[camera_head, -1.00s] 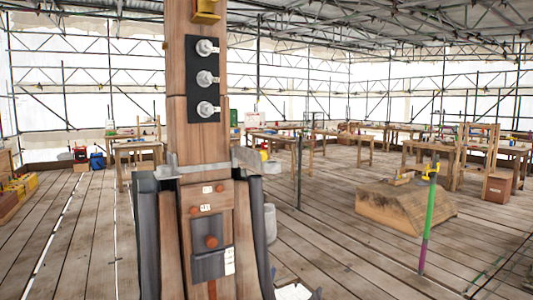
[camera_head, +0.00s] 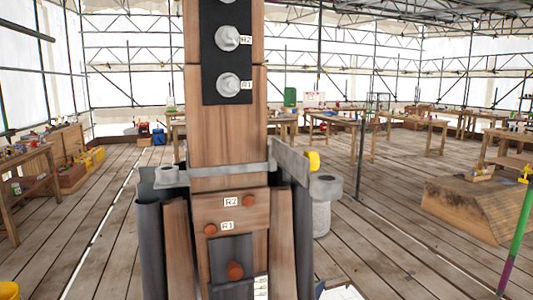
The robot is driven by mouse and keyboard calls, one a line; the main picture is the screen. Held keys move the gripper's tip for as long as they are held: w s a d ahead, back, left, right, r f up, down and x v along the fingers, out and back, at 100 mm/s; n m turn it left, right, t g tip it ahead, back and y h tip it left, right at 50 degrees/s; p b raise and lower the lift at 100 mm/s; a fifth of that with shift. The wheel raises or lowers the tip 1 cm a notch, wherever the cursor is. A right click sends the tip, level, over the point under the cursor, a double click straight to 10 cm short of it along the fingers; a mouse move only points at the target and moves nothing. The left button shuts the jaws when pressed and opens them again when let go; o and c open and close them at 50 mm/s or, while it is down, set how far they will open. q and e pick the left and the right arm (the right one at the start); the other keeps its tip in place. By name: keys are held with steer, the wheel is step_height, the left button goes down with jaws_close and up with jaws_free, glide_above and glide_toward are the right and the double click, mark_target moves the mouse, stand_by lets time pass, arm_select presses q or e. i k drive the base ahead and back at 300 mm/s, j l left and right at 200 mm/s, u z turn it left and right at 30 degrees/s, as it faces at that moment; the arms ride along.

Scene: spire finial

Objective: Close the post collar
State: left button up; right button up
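The wooden post (camera_head: 226,115) stands upright close in front of me. A grey metal collar (camera_head: 228,171) crosses the post's front face just above its lower housing. At its right end a grey flap (camera_head: 290,160) sticks out at an angle from the post, so the collar looks open there. A grey bracket (camera_head: 166,177) shows at the left end. The back of the collar is hidden behind the post. Neither of my grippers is in view.
A black plate (camera_head: 226,55) with bolts marked R1 and R2 is on the post above the collar. Below are brown round knobs (camera_head: 235,271) and dark side pieces. A timber block (camera_head: 478,208) and a green-purple pole (camera_head: 515,240) stand right.

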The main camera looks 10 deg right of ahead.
mark_target(323, 185)
steer(key=i+l+u, duration=0.15)
steer(key=l+u, duration=0.2)
steer(key=l, duration=0.25)
steer(key=i+l+u, duration=0.1)
steer(key=l+u, duration=0.2)
steer(key=l, duration=0.3)
